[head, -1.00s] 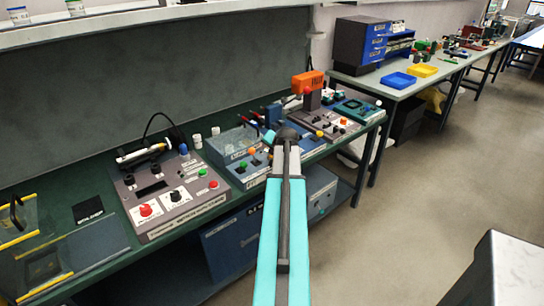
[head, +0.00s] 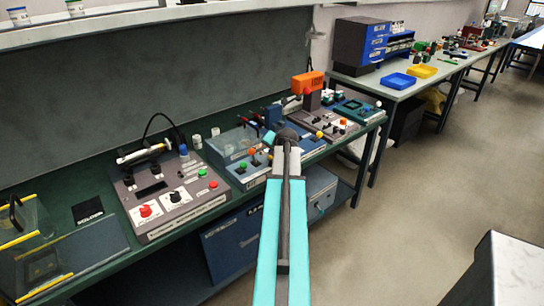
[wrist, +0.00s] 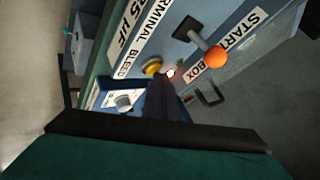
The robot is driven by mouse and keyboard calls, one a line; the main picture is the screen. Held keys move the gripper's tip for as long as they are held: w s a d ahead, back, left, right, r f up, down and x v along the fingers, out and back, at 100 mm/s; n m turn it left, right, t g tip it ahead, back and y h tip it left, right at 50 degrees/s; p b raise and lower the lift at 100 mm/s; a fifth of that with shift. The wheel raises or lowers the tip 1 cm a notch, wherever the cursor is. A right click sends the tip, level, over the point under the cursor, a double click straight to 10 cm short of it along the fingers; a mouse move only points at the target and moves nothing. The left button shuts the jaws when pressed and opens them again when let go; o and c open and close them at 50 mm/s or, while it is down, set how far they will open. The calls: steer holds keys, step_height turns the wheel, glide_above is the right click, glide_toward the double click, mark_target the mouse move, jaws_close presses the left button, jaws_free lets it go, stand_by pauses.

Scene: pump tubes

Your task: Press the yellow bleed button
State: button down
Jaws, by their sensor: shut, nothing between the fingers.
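The yellow bleed button (wrist: 152,67) shows in the wrist view as a small round cap beside the "BLEED" label on a blue panel. My gripper (wrist: 167,82) is shut and empty. Its dark fingers reach up from the lower middle of the wrist view, and their tips appear just right of and below the button. I cannot tell whether they touch it. In the head view my arm covers the gripper and part of the blue panel.
An orange ball-topped lever (wrist: 214,56) and a dark handle (wrist: 211,94) stand right of the fingers. A pale knob (wrist: 124,102) is at lower left. In the head view, a grey control box (head: 165,190) and an orange-headed device (head: 308,83) flank the blue panel.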

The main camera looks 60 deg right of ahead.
steer(key=shift+r+p, duration=0.35)
steer(key=shift+r, duration=0.5)
step_height(320, 180, up, 5)
steer(key=p, duration=0.2)
steer(key=shift+p, duration=0.3)
stand_by(1.0)
